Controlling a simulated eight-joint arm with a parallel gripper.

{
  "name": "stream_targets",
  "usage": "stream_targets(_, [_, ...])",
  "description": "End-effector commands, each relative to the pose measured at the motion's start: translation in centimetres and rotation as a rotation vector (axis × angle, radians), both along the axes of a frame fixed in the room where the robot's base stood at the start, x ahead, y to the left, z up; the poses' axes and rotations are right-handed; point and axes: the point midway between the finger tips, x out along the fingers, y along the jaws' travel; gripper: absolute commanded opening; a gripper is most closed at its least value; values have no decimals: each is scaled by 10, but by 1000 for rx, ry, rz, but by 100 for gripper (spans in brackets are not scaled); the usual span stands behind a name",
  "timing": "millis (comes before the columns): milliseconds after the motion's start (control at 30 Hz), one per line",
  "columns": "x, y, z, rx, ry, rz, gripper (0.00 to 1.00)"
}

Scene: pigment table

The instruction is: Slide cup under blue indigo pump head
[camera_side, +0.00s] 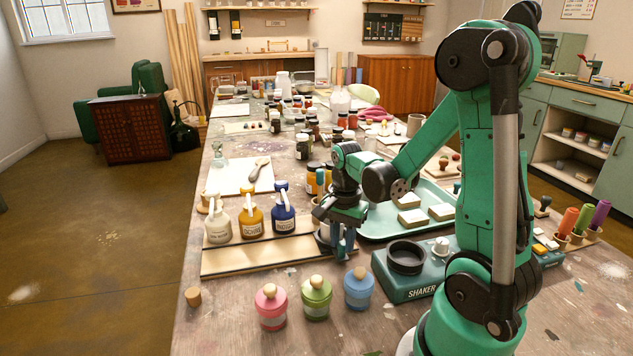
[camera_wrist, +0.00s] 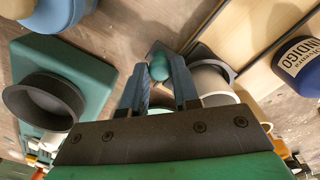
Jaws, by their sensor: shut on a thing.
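The blue indigo pump (camera_side: 283,218) stands at the right end of a row of three pump bottles; its labelled side shows at the right edge of the wrist view (camera_wrist: 298,66). The pale cup (camera_wrist: 212,82) with a dark grey base sits beside the wooden rack's end, partly hidden behind a finger. In the side view the cup (camera_side: 324,231) is mostly hidden by my gripper (camera_side: 344,252). My gripper's fingers (camera_wrist: 158,88) are closed around a small teal piece by the cup, apparently its handle. The cup is right of the indigo pump, apart from it.
A white pump (camera_side: 218,226) and an ochre pump (camera_side: 251,220) stand left on the wooden rack (camera_side: 255,262). Pink (camera_side: 271,308), green (camera_side: 316,300) and blue (camera_side: 358,289) jars stand in front. The shaker (camera_side: 408,284) and a teal tray (camera_side: 378,231) are to the right.

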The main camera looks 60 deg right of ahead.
Motion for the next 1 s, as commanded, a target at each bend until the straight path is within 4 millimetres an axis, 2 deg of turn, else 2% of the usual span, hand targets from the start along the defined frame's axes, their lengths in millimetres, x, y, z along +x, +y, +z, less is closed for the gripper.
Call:
stream_targets(700, [2,1,0,0,0,2,0])
stream_targets(767, [7,6,0,0,0,4,0])
stream_targets(1000, [47,45,0,0,-1,8,0])
